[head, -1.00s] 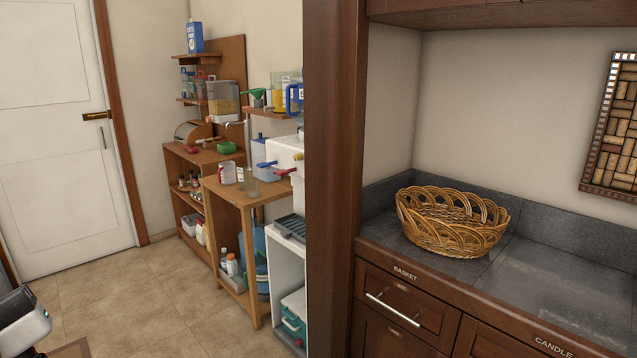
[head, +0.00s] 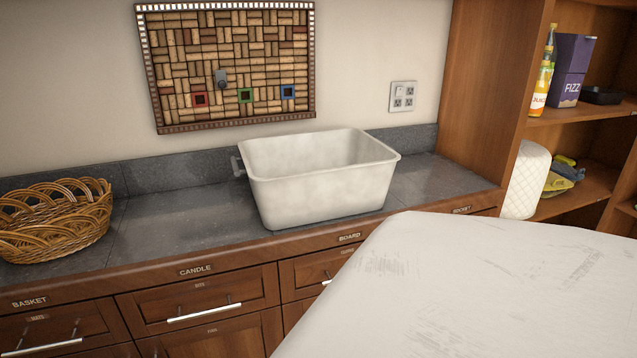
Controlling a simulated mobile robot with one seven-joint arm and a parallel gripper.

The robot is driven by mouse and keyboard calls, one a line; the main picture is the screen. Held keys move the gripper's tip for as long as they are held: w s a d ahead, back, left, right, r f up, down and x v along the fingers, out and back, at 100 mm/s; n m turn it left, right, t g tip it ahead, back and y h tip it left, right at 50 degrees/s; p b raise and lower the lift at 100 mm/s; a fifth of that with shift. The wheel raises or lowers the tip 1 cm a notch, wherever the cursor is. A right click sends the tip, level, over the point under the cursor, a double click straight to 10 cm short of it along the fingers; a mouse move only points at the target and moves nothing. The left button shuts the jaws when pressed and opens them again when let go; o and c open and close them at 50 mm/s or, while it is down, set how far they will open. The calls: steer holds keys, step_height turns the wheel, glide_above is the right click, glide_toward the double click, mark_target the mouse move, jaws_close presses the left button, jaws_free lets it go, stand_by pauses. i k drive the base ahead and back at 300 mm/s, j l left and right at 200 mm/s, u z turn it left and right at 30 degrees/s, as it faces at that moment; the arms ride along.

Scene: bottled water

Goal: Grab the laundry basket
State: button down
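A brown woven wicker basket (head: 55,222) stands on the dark stone counter at the left edge of the head view, partly cut off. It is empty as far as I can see. A white rectangular tub (head: 320,190) stands on the same counter near the middle. I cannot tell from the picture which of the two is the laundry basket. My gripper is not in view.
The dark counter (head: 160,222) is bare between basket and tub. Drawers (head: 200,300) with labels lie below it. A large white surface (head: 480,290) fills the lower right foreground. A wooden shelf (head: 590,120) with bottles and boxes stands at the right. A cork board (head: 235,30) hangs above.

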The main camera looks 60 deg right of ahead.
mark_target(299, 179)
steer(key=z, duration=1.7)
